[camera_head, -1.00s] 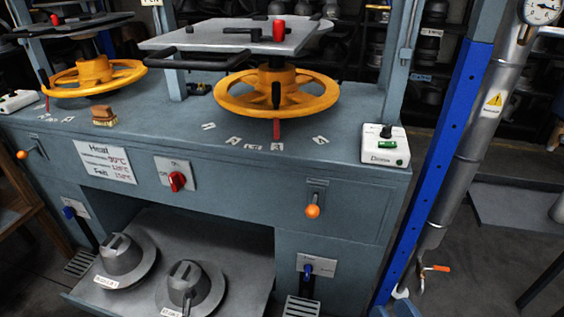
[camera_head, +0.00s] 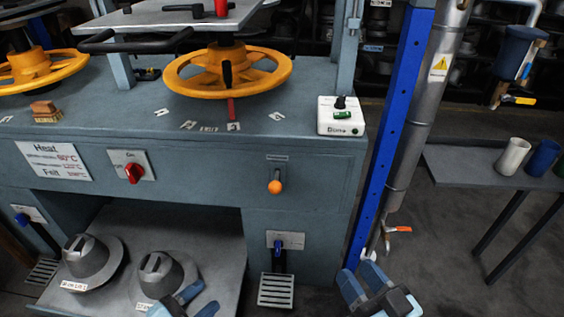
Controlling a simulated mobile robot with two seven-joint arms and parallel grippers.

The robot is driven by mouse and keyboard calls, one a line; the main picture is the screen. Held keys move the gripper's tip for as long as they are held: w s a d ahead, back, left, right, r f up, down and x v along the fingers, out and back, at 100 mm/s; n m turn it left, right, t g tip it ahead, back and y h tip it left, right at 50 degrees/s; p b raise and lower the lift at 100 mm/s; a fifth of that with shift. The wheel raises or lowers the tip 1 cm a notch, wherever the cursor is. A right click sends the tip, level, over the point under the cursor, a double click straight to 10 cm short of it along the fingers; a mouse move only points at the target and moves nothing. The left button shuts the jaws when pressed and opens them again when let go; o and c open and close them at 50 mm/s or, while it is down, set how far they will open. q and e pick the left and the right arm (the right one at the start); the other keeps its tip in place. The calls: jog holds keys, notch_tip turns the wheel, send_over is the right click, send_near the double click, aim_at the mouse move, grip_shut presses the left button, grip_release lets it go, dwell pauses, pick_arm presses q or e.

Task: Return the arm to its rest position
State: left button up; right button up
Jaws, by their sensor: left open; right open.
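My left gripper (camera_head: 201,296) shows at the bottom edge of the head view, with its blue fingers apart and nothing seen between them. It overlaps the lower right side of the right grey hat block (camera_head: 165,270) in the picture; I cannot tell whether they touch. My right gripper (camera_head: 358,275) is at the bottom right, in front of the foot of the blue post. Its blue fingers are apart and it looks empty. Most of both arms is out of frame.
The grey hat press (camera_head: 180,205) fills the left and middle, with a yellow handwheel (camera_head: 228,80) and orange-knobbed lever (camera_head: 275,187). A second hat block (camera_head: 90,262) sits on the low shelf. A blue post (camera_head: 395,130) stands right. A side table (camera_head: 470,165) holds cups. Floor between is clear.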

pick_arm(q)
jog(key=s+a+r+n+y, duration=0.1)
jog(key=s+r+n, duration=0.3)
jog(key=r+n, duration=0.35)
jog(key=w+d+r+n+t+y+p, duration=0.2)
jog(key=w+d+r+n+t, duration=0.15)
jog(key=r+n, duration=0.3)
jog(key=s+a+r+g+y+p, duration=0.5)
jog(key=a+g+p, duration=0.1)
jog(key=p, duration=2.8)
jog(key=shift+s+a, duration=0.15)
jog(key=shift+a, duration=0.05)
pick_arm(e)
jog(key=s+d+r+g+h, duration=0.4)
jog(key=d+r+g+h, duration=0.1)
jog(key=d+r+g, duration=0.1)
jog(key=shift+d+r, duration=0.55)
jog(key=shift+d, duration=0.05)
pick_arm(q)
jog(key=shift+r, duration=0.1)
